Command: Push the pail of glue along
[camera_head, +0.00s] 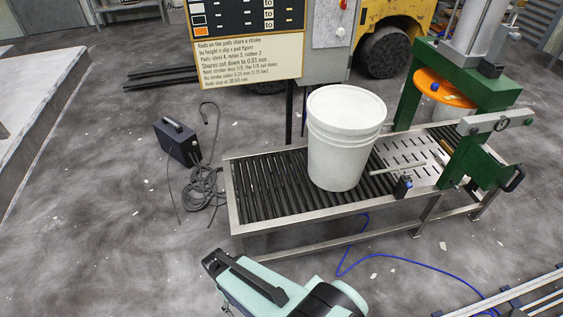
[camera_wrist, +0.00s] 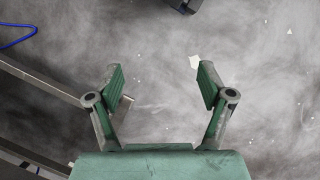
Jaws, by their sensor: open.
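The white lidded pail (camera_head: 340,148) stands upright on the black rollers of a conveyor (camera_head: 262,184), just left of a slotted metal plate. Its label, if any, does not show. My gripper's fingers show in the wrist view (camera_wrist: 160,88), spread open with nothing between them, above the grey floor. In the head view my teal arm is at the bottom, in front of the conveyor and apart from the pail. The pail is not in the wrist view.
A green press (camera_head: 468,95) with an orange disc stands over the conveyor's right end. A thin bar (camera_head: 398,168) sticks out beside the pail. A sign (camera_head: 247,40) stands behind. A black box (camera_head: 176,142) with cables lies left. A blue hose (camera_head: 390,257) crosses the floor.

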